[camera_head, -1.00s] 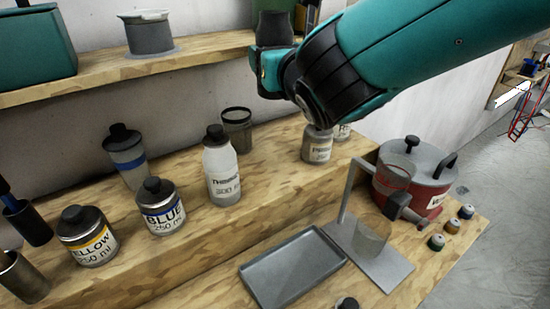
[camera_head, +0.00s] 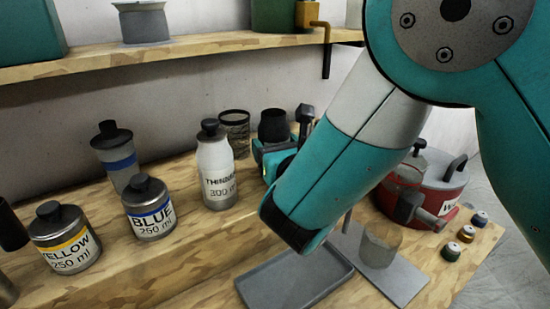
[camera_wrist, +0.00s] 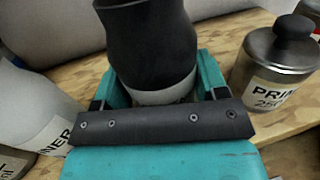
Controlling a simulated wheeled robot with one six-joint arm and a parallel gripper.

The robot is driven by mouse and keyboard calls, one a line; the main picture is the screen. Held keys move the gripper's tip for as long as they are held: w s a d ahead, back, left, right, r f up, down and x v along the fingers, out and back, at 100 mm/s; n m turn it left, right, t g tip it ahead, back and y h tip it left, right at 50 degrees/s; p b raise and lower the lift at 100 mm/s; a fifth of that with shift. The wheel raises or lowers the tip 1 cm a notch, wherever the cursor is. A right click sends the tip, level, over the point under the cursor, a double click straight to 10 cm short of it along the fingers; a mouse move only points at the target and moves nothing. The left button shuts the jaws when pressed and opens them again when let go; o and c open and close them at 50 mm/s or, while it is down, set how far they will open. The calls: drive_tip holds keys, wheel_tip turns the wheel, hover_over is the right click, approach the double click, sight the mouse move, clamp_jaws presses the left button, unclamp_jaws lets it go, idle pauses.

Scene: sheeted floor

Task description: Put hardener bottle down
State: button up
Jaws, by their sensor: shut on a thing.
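The hardener bottle (camera_head: 273,124) is dark, with a wide black upper part. It is in my teal gripper (camera_head: 268,154), just right of the white thinner bottle (camera_head: 216,167) in the head view. In the wrist view, my gripper (camera_wrist: 161,92) is shut around the lower, grey part of the hardener bottle (camera_wrist: 150,42). The bottle looks upright. Its base is hidden by my gripper and arm, so I cannot tell whether it touches the bench step.
On the raised wooden step (camera_head: 120,245) stand blue (camera_head: 150,210) and yellow (camera_head: 64,238) bottles. A dark mesh cup (camera_head: 235,130) is behind the gripper. A primer can (camera_wrist: 275,66) is close on the right. A grey tray (camera_head: 295,277) lies below in front.

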drive_tip(key=shift+f, duration=0.45)
drive_tip(key=shift+f, duration=0.1)
drive_tip(key=o, duration=1.2)
drive_tip(key=shift+f, duration=0.1)
drive_tip(key=shift+s+b, duration=0.3)
drive_tip(key=shift+b, duration=0.05)
drive_tip(key=b+v, duration=0.9)
drive_tip(key=v, duration=0.2)
drive_tip(key=shift+s+d, duration=0.2)
drive_tip(key=shift+d, duration=0.05)
